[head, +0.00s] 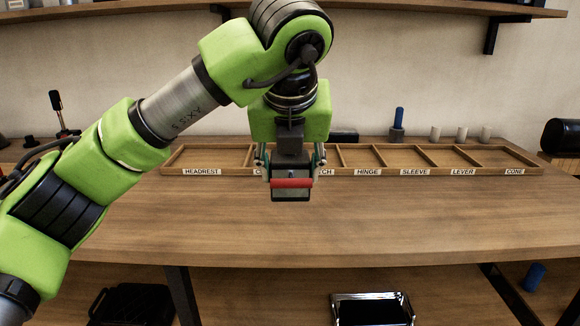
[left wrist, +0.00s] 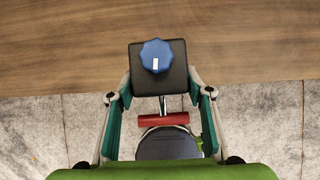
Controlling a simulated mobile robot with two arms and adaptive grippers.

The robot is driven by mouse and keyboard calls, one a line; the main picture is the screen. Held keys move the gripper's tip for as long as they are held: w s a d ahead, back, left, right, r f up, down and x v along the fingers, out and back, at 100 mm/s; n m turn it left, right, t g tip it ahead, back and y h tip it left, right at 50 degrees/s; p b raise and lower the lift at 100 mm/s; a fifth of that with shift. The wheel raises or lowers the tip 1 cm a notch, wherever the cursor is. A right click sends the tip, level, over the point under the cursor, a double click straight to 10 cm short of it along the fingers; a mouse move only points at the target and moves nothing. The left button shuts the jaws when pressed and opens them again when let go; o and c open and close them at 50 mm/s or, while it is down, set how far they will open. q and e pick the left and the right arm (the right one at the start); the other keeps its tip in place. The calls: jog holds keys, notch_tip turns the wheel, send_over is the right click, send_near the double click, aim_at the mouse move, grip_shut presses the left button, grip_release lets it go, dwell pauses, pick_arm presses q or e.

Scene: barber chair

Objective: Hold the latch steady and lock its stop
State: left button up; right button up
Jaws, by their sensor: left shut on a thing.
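The latch (head: 291,194) is a dark block with a red bar across it, held in the air in front of the tray of labelled compartments. In the left wrist view the latch shows as a black square plate (left wrist: 145,83) with a blue ridged knob (left wrist: 156,56) on it, marked with a white line. The red bar (left wrist: 163,119) lies nearer the palm. My left gripper (head: 291,172) points down and is shut on the latch, one finger on each side. In the head view the blue knob is hidden. My right gripper is not in view.
The wooden tray (head: 440,172) with labelled compartments runs along the back of the table (head: 420,220). A blue-handled tool (head: 398,120) and several pale cylinders (head: 461,133) stand behind it. The table's middle is clear. A shelf below holds a chrome-edged object (head: 372,308).

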aim_at(290, 173)
pick_arm(q)
jog(key=shift+w+f, duration=0.45)
jog(key=shift+w, duration=0.15)
jog(key=shift+w+f, duration=0.8)
jog(key=shift+w, duration=0.2)
jog(key=shift+w+f, duration=1.3)
jog(key=shift+w, duration=0.15)
jog(key=shift+w+f, duration=0.8)
jog(key=shift+w, duration=0.2)
jog(key=shift+w+f, duration=0.8)
jog(key=shift+w, duration=0.15)
jog(key=shift+w+f, duration=0.6)
jog(key=shift+w, duration=0.2)
jog(key=shift+w+f, duration=0.55)
jog(key=shift+w, duration=0.15)
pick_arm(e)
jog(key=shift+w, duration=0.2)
pick_arm(q)
jog(key=shift+f, duration=0.1)
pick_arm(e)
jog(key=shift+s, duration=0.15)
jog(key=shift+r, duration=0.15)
